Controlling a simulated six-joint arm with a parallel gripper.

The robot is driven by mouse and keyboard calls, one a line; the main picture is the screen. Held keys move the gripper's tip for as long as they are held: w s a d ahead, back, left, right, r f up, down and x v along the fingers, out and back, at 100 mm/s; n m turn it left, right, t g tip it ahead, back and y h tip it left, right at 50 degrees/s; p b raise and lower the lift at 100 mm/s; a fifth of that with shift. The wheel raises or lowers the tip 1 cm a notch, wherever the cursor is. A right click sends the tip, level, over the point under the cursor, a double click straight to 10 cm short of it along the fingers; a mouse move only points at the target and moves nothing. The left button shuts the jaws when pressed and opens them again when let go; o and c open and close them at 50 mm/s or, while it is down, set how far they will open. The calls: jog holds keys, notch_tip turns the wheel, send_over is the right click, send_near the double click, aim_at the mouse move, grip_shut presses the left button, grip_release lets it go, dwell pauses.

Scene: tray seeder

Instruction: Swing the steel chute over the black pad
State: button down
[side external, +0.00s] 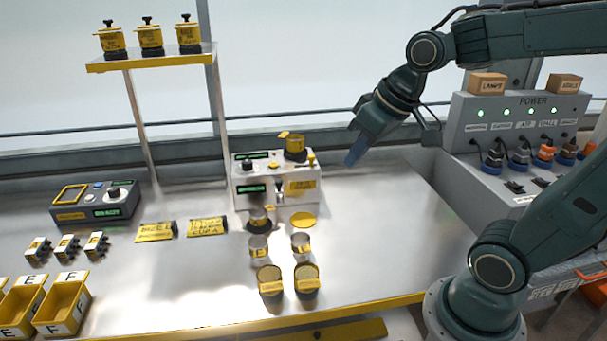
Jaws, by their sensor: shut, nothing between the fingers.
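The seeder (243,172) is a pale box with green displays and a yellow hopper (295,144) on top. A small grey spout at its front (280,188) looks like the steel chute; its exact direction is too small to tell. A dark round base in front of the seeder, probably the black pad (250,227), has a small cup (258,214) standing on or over it. A yellow disc (303,220) lies to the right of it. My gripper (355,155) is shut and empty, pointing down in the air to the right of the seeder, touching nothing.
Two labelled cups (258,248) and two yellow-topped dark containers (270,281) stand in front of the seeder. Yellow signs (157,232) and a control box (95,205) lie left. A power cabinet (465,115) stands right. The bench right of the seeder (385,215) is clear.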

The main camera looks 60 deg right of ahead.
jog(key=w+d+f+m+y, duration=0.1)
jog(key=w+d+f+m, duration=0.1)
jog(key=w+d+f, duration=0.3)
jog(key=w+d+f+m+t+y, duration=0.1)
jog(key=w+d+f, duration=0.4)
jog(key=w+d, duration=0.5)
jog(key=shift+d+m+t, duration=0.3)
jog(key=shift+d+m, duration=0.2)
jog(key=shift+d, duration=0.6)
jog(key=shift+f, duration=0.1)
send_near(279, 189)
jog(key=shift+w+d+f, duration=0.25)
jog(key=shift+w+f, duration=0.55)
jog(key=shift+f, duration=0.25)
jog(key=shift+w+d+f, duration=0.25)
jog(key=shift+w+f, duration=0.55)
jog(key=shift+f, duration=0.25)
